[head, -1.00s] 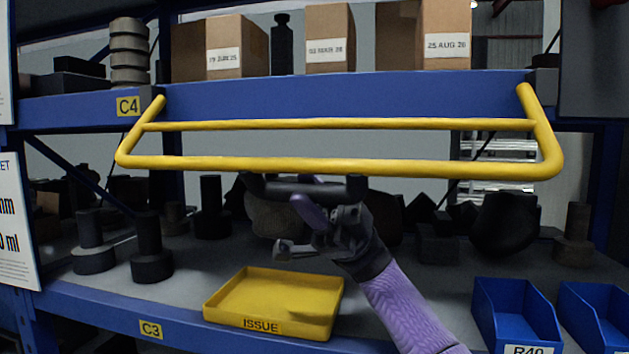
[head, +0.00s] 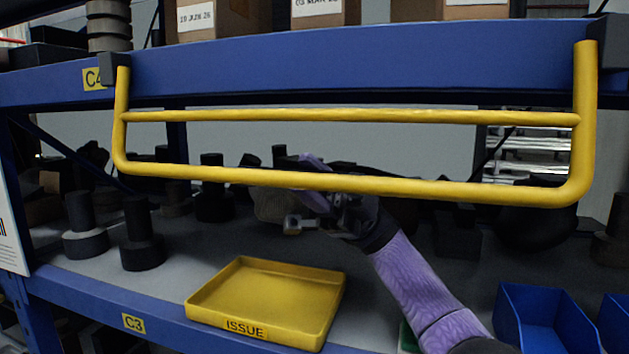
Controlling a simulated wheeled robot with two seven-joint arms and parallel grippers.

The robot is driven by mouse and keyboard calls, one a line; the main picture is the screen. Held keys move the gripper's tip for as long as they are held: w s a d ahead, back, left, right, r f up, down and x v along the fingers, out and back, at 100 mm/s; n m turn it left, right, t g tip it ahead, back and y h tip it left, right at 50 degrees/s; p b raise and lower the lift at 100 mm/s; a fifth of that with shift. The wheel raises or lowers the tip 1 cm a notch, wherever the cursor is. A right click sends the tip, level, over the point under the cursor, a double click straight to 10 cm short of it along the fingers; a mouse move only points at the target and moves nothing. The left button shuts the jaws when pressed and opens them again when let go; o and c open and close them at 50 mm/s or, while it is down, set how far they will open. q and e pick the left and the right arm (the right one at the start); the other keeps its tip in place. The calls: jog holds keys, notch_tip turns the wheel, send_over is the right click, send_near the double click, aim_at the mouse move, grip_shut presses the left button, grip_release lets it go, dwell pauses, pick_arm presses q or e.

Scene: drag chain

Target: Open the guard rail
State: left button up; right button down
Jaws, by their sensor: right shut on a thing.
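The yellow guard rail (head: 330,182) hangs from the blue shelf beam, its two side arms pointing down and its long bars crossing in front of the shelf opening. My right gripper (head: 310,195) is behind the lower bar, which partly hides it. My left gripper does not show.
A yellow ISSUE tray (head: 262,298) sits at the shelf's front edge. Dark cylindrical parts (head: 142,240) stand to its left. A blue bin (head: 545,318) is at the lower right. Boxes (head: 318,12) stand on the upper shelf.

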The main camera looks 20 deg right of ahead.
jog(key=shift+r, duration=0.3)
jog(key=c, duration=0.9)
grip_release()
jog(key=o, duration=0.5)
jog(key=shift+s+a, duration=0.2)
jog(key=shift+c, duration=0.2)
jog(key=shift+w+d+f, duration=0.1)
jog(key=shift+f, duration=0.05)
